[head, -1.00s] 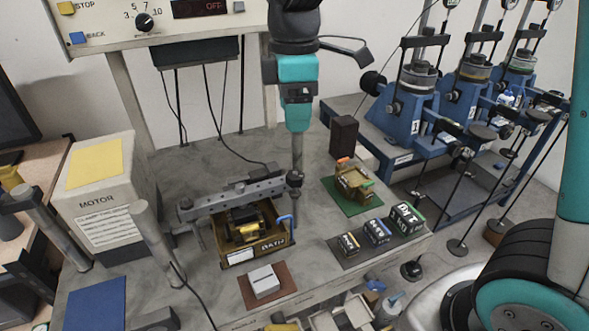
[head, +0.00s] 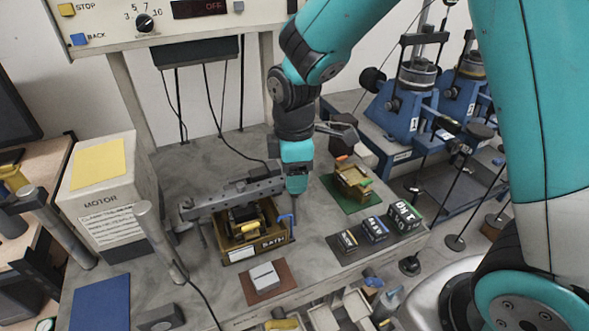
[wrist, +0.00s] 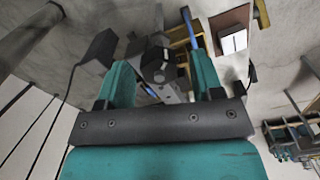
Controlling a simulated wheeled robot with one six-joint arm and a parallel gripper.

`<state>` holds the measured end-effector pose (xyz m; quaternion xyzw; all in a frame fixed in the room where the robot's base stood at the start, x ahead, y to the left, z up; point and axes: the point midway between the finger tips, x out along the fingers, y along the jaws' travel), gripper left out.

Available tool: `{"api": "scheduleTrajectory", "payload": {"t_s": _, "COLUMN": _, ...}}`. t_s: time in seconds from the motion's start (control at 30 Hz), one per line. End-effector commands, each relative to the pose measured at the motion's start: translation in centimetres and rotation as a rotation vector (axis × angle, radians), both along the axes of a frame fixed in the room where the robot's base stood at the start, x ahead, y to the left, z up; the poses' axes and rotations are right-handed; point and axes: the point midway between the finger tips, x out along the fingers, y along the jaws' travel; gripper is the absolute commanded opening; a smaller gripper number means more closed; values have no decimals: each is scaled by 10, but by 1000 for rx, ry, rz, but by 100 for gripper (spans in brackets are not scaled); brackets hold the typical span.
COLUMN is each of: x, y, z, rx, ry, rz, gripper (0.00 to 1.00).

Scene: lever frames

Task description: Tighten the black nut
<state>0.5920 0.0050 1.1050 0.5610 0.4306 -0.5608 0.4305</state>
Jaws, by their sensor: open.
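The black nut (wrist: 158,66) shows in the wrist view as a dark faceted piece between my two teal fingers, with gaps on both sides. It sits at the end of a grey metal bar (head: 232,196) that lies across a yellow-brown bath box (head: 262,247). My gripper (head: 297,183) points down at the bar's right end in the head view and hides the nut there. In the wrist view my gripper (wrist: 160,62) is open, its fingers apart on either side of the nut.
A blue handle (head: 287,218) stands at the box's right side, close to my gripper. The motor box (head: 105,190) stands at the left.

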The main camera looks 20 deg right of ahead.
Motion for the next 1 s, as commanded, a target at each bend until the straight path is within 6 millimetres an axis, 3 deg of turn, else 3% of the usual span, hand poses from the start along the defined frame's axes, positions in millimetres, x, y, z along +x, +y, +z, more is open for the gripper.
{"api": "scheduleTrajectory", "payload": {"t_s": 0.03, "x": 0, "y": 0, "z": 0, "rx": 0, "ry": 0, "rz": 0, "gripper": 60}}
{"api": "scheduleTrajectory", "payload": {"t_s": 0.2, "x": 0, "y": 0, "z": 0, "rx": 0, "ry": 0, "rz": 0, "gripper": 21}}
{"api": "scheduleTrajectory", "payload": {"t_s": 0.27, "x": 0, "y": 0, "z": 0, "rx": 0, "ry": 0, "rz": 0, "gripper": 11}}
{"api": "scheduleTrajectory", "payload": {"t_s": 0.67, "x": 0, "y": 0, "z": 1, "rx": 0, "ry": 0, "rz": -68, "gripper": 11}}
{"api": "scheduleTrajectory", "payload": {"t_s": 1.0, "x": 1, "y": 0, "z": 1, "rx": 0, "ry": 0, "rz": -326, "gripper": 11}}
